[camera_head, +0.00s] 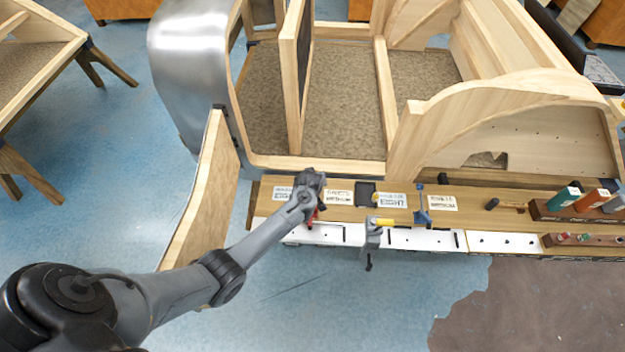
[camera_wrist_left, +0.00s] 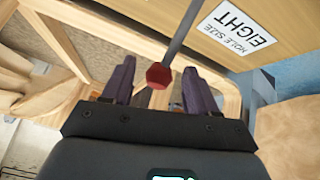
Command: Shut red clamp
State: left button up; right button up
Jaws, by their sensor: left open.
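The red clamp (camera_head: 313,216) is at the left end of the workbench's front edge, mostly hidden behind my left gripper (camera_head: 314,192) in the head view. In the left wrist view, a red hexagonal end (camera_wrist_left: 158,75) on a grey bar shows between the two dark fingers of my left gripper (camera_wrist_left: 160,70). The fingers are open, one on each side of the red end, with a visible gap on both sides. Whether the clamp's jaws are open or shut is hidden. My right gripper is not in view.
A grey clamp with a yellow handle (camera_head: 373,235) and a blue clamp (camera_head: 422,208) stand to the right along the bench (camera_head: 470,205). A label reading "EIGHT" (camera_wrist_left: 236,28) lies close by. The wooden bodyframe (camera_head: 340,163) stands behind; a curved panel (camera_head: 205,195) is at left.

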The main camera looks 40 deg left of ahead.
pick_arm(q)
jog(key=p+v, duration=0.2)
jog(key=v, duration=0.8)
jog(key=shift+s+d+r, duration=0.2)
